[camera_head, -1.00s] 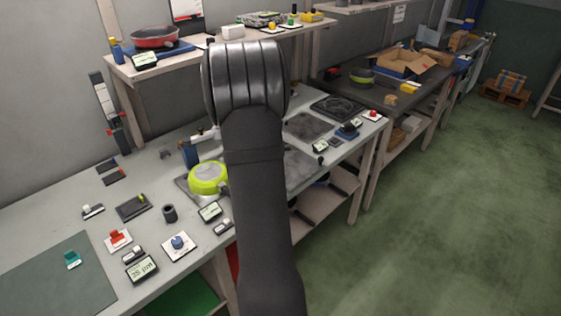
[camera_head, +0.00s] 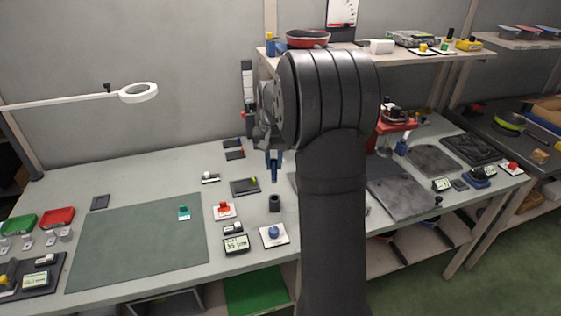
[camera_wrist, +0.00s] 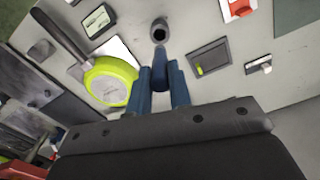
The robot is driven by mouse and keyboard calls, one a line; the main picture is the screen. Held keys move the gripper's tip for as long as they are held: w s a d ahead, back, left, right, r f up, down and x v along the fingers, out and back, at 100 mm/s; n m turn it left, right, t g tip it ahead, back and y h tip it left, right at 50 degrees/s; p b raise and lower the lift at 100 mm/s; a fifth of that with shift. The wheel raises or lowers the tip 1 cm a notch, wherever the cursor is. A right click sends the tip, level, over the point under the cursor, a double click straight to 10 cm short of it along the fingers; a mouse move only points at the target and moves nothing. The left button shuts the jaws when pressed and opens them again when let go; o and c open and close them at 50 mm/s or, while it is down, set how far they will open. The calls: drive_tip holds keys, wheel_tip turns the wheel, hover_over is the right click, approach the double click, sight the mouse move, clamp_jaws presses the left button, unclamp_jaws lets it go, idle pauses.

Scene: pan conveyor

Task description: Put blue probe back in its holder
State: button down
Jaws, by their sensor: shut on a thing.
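My gripper (camera_head: 273,168) is in the head view, just left of my dark arm, fingers pointing down. In the wrist view its blue fingers (camera_wrist: 160,82) are shut on the blue probe (camera_wrist: 159,68), a dark blue piece between them. The probe's lower end is hard to make out. The holder, a dark upright cylinder with a round opening (camera_head: 275,203), stands on the grey table below the gripper. It also shows in the wrist view (camera_wrist: 159,31), just beyond the fingertips. The probe appears above and apart from the holder.
A yellow-green pan (camera_wrist: 108,82) lies beside the fingers. Around the holder are a dark tray (camera_head: 244,187), a red block on a white plate (camera_head: 224,210), a blue knob (camera_head: 273,232) and a display (camera_head: 236,243). The green mat (camera_head: 140,240) is mostly bare.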

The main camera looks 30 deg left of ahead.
sight(274, 176)
drive_tip(key=shift+f, duration=2.9)
drive_tip(key=shift+f, duration=2.8)
drive_tip(key=c, duration=1.2)
unclamp_jaws()
drive_tip(key=shift+c, duration=0.2)
wheel_tip(274, 176, up, 17)
drive_tip(key=shift+r, duration=0.15)
